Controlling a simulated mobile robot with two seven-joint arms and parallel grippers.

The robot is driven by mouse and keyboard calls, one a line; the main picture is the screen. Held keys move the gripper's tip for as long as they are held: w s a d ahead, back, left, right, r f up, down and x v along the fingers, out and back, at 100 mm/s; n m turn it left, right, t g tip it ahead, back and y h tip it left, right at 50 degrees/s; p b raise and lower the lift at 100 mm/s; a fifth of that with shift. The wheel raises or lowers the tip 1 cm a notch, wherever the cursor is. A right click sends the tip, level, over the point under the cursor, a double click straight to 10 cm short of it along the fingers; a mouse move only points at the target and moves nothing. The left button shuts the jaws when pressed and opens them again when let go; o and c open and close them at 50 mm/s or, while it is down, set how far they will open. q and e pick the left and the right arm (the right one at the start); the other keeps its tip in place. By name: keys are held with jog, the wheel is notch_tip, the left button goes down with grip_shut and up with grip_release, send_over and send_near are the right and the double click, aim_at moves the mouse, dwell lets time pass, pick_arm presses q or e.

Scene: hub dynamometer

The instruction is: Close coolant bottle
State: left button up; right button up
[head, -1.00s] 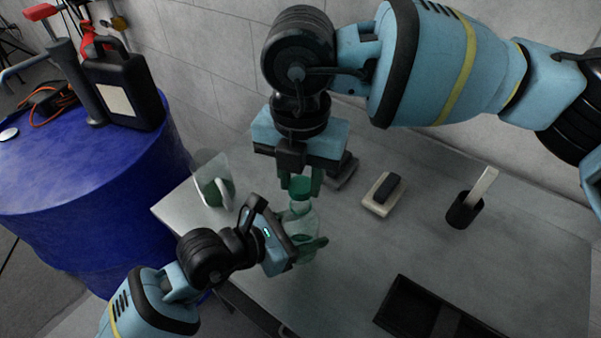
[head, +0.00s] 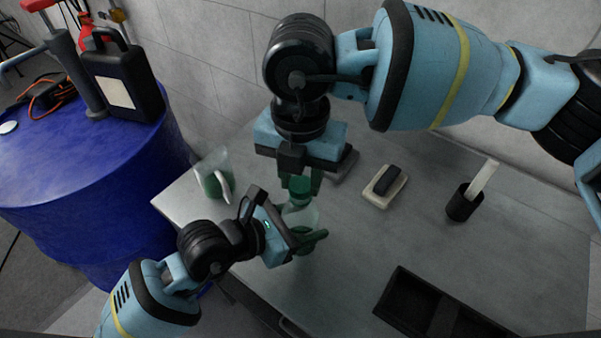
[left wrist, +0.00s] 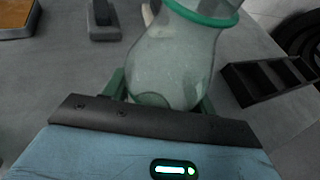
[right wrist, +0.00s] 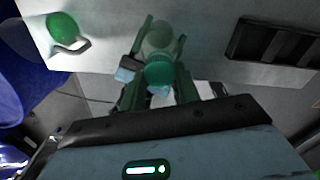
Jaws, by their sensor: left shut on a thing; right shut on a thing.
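The clear, green-tinted coolant bottle (head: 301,216) stands upright near the table's front left edge. My left gripper (head: 303,239) is shut around its body from the left. The left wrist view shows the bottle (left wrist: 172,62) between the fingers, with a green band near the top of the picture. A green cap (head: 300,187) is at the bottle's top. My right gripper (head: 301,178) points down from above and is shut on the cap. The right wrist view shows the cap (right wrist: 160,74) between the fingers, in line with the bottle. The thread is hidden.
A clear jug with green liquid (head: 214,176) stands at the table's left corner. A pale block with a dark top (head: 385,187), a black cup with a light stick (head: 464,205) and a dark divided tray (head: 425,305) lie to the right. A blue drum (head: 80,190) is at left.

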jog(key=shift+f, duration=0.55)
pick_arm(q)
grip_shut()
pick_arm(e)
jog(key=m, duration=1.3)
jog(key=o, duration=0.9)
jog(key=shift+o, duration=0.2)
